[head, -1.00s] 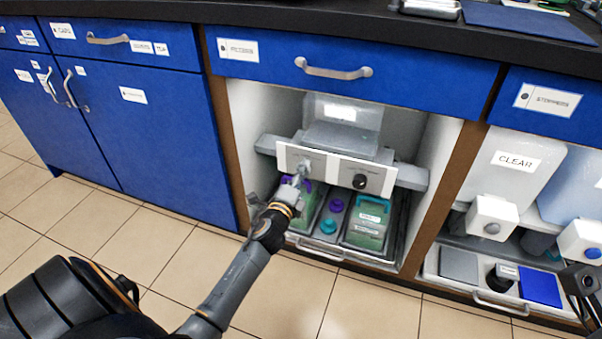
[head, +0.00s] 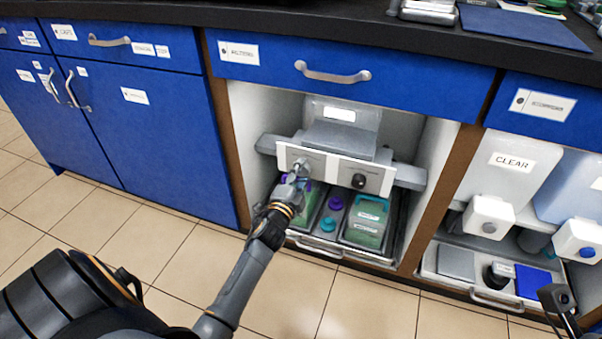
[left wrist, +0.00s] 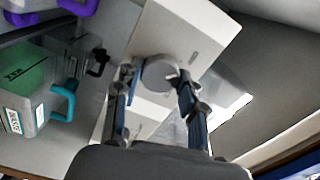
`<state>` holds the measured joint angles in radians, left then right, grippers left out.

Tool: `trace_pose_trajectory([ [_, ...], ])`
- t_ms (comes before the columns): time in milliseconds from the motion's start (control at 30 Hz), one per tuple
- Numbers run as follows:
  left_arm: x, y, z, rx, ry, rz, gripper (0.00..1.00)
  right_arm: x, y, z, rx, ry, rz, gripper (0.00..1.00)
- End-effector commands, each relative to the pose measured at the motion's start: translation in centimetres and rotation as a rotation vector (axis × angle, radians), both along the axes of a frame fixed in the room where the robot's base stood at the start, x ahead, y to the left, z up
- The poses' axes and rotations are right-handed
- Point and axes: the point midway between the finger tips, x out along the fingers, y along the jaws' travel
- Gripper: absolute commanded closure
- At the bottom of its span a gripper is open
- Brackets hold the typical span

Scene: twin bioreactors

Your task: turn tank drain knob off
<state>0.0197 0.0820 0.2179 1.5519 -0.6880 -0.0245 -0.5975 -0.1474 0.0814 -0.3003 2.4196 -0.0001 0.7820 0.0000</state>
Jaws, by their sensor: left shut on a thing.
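A white control panel (head: 334,171) spans the open bay under the counter. A grey round knob (left wrist: 158,73) is on its left part; in the head view my gripper mostly covers it. A black knob (head: 360,181) is on the panel's right part, with nothing touching it. The panel's print is too small to read. My left gripper (head: 298,170) is at the grey knob, and in the left wrist view its two fingers (left wrist: 158,88) stand on either side of it, shut on it. A dark part of my right arm (head: 560,298) shows at the right edge; its fingers are not clear.
A grey tank (head: 342,135) stands behind the panel. Below are green containers, one with a teal handle (head: 372,208), and a purple cap (head: 336,203), in a tray. The bay's wooden side posts and the blue drawer (head: 270,68) above bound the space. Floor in front is clear.

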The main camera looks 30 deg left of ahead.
Motion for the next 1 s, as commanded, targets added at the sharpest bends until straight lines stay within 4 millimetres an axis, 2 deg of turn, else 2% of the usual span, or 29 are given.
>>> trace_pose_trajectory([
  [267, 0.0, 0.1, -0.1, -0.004, 0.002, 0.003, 0.91, 0.0, 0.0, 0.0, -0.001, -0.001, 0.000, 0.37],
  [300, 0.0, 0.1, -0.1, -0.004, 0.002, 0.003, 0.54, 0.0, 0.0, 0.0, -0.001, -0.001, 0.000, 0.37],
  [400, 0.0, 0.1, -0.1, -0.003, 0.002, 0.002, 0.37, 0.0, 0.0, 0.0, 0.000, -0.002, 0.000, 0.37],
  [767, -0.3, -0.1, -0.1, -0.001, 0.001, 0.001, 0.37, -0.1, 0.0, 0.2, 0.000, -0.008, -0.002, 0.37],
  [867, -1.4, -0.3, -0.2, -0.002, 0.003, 0.000, 0.37, -0.1, 0.0, 0.1, 0.000, -0.007, -0.001, 0.37],
  [1000, -3.9, -0.9, -0.2, -0.003, 0.003, 0.001, 0.37, 0.0, 0.0, 0.1, 0.001, -0.006, -0.001, 0.37],
])
